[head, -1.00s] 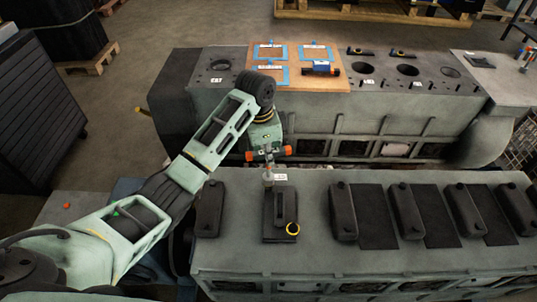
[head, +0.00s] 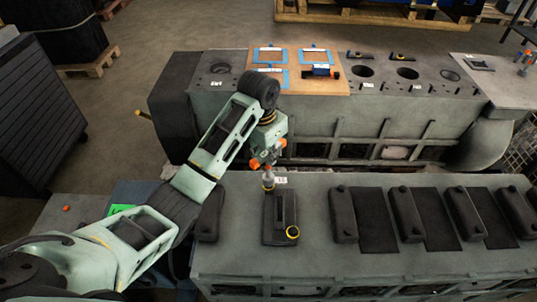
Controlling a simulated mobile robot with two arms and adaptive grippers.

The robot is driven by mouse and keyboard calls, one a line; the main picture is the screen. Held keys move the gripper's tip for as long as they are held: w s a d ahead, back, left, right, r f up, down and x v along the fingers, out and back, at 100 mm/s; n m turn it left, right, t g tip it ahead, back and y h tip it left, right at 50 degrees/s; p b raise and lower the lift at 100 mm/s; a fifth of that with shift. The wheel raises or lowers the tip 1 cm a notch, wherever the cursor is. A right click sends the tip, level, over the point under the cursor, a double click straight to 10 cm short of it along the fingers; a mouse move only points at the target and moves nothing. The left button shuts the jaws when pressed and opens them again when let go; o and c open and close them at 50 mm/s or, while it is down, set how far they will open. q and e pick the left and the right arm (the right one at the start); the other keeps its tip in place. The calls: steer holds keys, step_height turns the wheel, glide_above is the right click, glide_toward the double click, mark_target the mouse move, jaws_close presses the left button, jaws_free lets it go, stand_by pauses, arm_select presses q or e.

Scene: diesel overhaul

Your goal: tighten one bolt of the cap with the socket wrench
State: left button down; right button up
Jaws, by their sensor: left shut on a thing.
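The dark cap (head: 280,212) sits on the top of the near grey-green engine block, left of its middle, with a raised bar along it. My left gripper (head: 267,157), with orange fingertips, is over the far end of the cap, pointing down. It is shut on the socket wrench (head: 268,180), whose grey shaft stands about upright below the fingers. The wrench's lower end meets the cap's far end; the bolt under it is hidden. My right gripper is not in view.
Several similar dark caps (head: 343,213) line the near block to the right, with dark flat panels between. Behind stands a second engine block (head: 430,110) with round bores and a wooden board (head: 315,85) carrying blue-marked spots and a blue tool. A dark cabinet is at left.

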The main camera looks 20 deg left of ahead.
arm_select(q)
steer(key=n, duration=0.7)
steer(key=shift+y, duration=0.4)
steer(key=n, duration=0.7)
steer(key=shift+y, duration=0.4)
steer(key=n, duration=0.6)
steer(key=shift+g, duration=0.4)
steer(key=n, duration=0.6)
steer(key=shift+n+g, duration=0.4)
steer(key=shift+f, duration=0.1)
